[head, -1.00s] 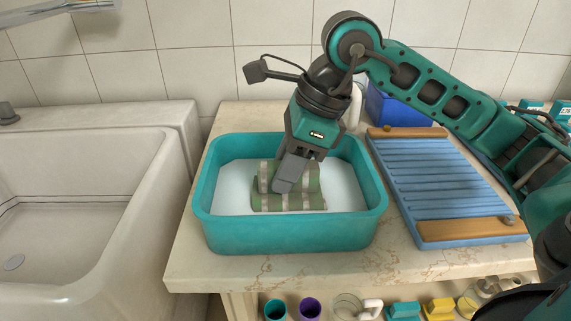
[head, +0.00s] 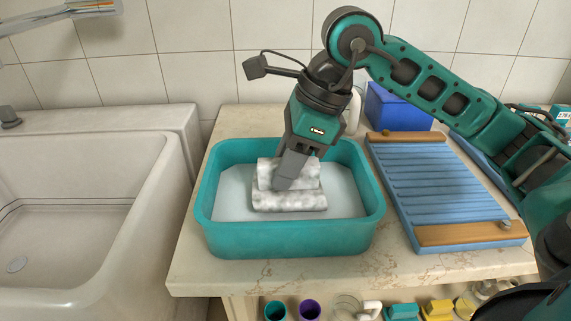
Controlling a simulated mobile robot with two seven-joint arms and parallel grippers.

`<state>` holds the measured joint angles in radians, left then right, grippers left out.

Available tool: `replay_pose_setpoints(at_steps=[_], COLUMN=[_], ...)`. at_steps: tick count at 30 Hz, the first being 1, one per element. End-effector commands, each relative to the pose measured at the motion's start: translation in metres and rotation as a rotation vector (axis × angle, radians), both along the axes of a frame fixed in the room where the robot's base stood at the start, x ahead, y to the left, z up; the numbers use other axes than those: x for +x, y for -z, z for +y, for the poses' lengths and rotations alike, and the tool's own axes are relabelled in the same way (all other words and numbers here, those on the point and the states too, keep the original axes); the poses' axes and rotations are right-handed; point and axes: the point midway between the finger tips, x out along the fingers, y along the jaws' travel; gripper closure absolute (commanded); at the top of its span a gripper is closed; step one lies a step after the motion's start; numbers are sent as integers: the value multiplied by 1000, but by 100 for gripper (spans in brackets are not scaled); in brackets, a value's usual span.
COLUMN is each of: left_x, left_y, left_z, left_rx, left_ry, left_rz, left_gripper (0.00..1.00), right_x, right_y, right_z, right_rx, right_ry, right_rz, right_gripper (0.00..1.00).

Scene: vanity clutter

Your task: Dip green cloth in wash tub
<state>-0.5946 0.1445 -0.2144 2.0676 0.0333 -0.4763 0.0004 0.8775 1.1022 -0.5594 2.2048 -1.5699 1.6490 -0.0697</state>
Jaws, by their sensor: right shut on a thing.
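The teal wash tub (head: 290,240) stands on the marble counter and holds pale, whitish water. A folded cloth (head: 300,201) is inside the tub; its surface now looks mottled white and grey, with no green showing. My right gripper (head: 288,178) reaches down into the tub and is shut on the cloth's upper fold. The fingers hide part of the cloth, and I cannot tell how deep its underside sits in the water. My left gripper is not in view.
A blue washboard (head: 440,180) with wooden ends lies right of the tub, with a blue box (head: 398,108) behind it. A white sink (head: 70,215) is at the left. Cups (head: 310,309) and other small items sit below the counter's front edge.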

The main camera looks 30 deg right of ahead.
Motion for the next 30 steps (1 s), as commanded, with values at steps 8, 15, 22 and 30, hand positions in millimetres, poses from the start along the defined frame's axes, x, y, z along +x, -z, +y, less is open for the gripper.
replay_pose_setpoints(at_steps=[8,15,22,30], left_x=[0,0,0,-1], left_y=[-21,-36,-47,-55], left_z=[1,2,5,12], left_rx=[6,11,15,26], left_ry=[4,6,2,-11], left_rz=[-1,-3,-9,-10], left_gripper=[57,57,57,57], right_x=[0,0,0,0], right_y=[-26,-46,-64,-86], right_z=[0,0,0,0], right_rx=[2,1,1,2], right_ry=[0,0,0,0], right_rz=[0,0,-1,-1], right_gripper=[98,98,98,98])
